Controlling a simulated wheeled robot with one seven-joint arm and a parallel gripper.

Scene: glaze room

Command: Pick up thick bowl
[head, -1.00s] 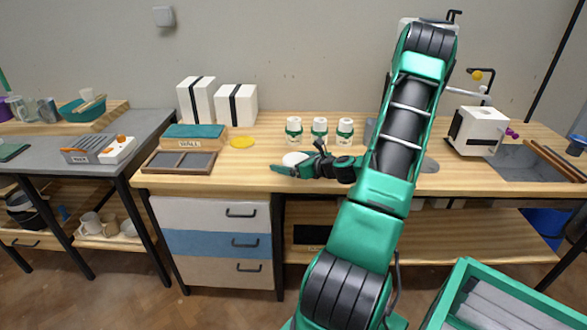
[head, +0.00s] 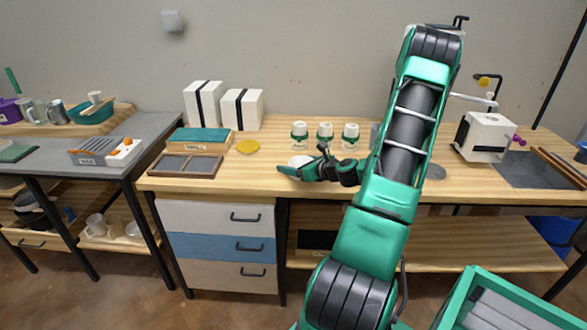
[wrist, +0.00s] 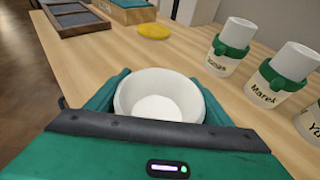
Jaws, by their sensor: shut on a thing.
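The thick bowl (wrist: 160,94) is white, round and upright in the wrist view, with its empty inside showing. My gripper (wrist: 158,105) has its green fingers on either side of the bowl and is shut on it. In the head view my gripper (head: 297,171) is at the front middle of the wooden worktop, and only a white part of the bowl (head: 300,160) shows behind the fingers. I cannot tell whether the bowl touches the worktop.
Several white jars with green bands (head: 325,137) stand behind the gripper. A yellow disc (head: 248,147) and a dark divided tray (head: 187,165) lie to the left. White boxes (head: 242,109) stand at the back. A white machine (head: 482,136) stands at the right. Bare wood (wrist: 110,55) surrounds the bowl.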

